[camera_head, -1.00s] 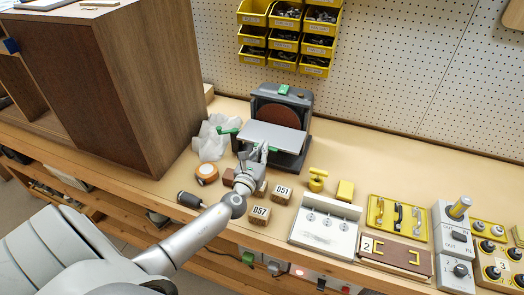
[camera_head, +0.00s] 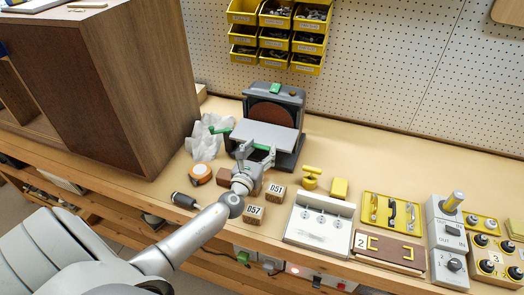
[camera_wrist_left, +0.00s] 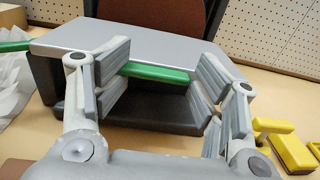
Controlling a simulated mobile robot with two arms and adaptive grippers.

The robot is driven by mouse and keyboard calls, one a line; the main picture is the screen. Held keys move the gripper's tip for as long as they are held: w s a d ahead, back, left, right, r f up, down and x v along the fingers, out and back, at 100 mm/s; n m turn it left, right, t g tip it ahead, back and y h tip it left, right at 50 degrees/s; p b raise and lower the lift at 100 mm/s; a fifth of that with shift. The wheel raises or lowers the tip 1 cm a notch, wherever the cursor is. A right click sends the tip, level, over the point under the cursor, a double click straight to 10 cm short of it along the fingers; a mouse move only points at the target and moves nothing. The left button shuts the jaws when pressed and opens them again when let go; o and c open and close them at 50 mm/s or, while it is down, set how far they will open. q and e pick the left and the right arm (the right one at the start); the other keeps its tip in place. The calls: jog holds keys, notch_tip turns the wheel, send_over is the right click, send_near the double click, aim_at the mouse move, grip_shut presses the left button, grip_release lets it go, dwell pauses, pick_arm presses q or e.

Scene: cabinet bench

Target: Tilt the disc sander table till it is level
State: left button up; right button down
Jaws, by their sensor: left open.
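The disc sander (camera_head: 290,103) stands at the back of the bench, with a brown disc (camera_head: 273,114) and a grey table (camera_head: 266,136) in front of it. The table seems to slope down toward the front; its exact angle is hard to tell. My left gripper (camera_head: 256,157) is open at the table's front edge. In the left wrist view, a green bar (camera_wrist_left: 155,72) at the front edge lies between the spread fingers (camera_wrist_left: 168,78), with no clear grip on it. A green lever (camera_wrist_left: 14,46) sticks out at the table's left. My right gripper is out of view.
A crumpled white thing (camera_head: 207,138), an orange-and-white round thing (camera_head: 200,174) and numbered wooden blocks (camera_head: 254,212) lie near my left arm. A tall brown cabinet (camera_head: 140,90) stands left. A white panel (camera_head: 320,222) and yellow fixtures (camera_head: 392,212) fill the right.

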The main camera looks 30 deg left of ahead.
pick_arm(q)
jog(key=shift+o, duration=1.2)
jog(key=shift+w+a+r, duration=0.15)
jog(key=shift+a+r, duration=0.45)
jog(key=shift+a, duration=0.15)
jog(key=shift+a+f, duration=0.1)
jog(key=shift+a, duration=0.15)
jog(key=shift+s+d, duration=0.15)
jog(key=shift+s, duration=0.3)
jog(key=v, duration=1.1)
jog(key=shift+s+d, duration=0.15)
jog(key=shift+s, duration=0.25)
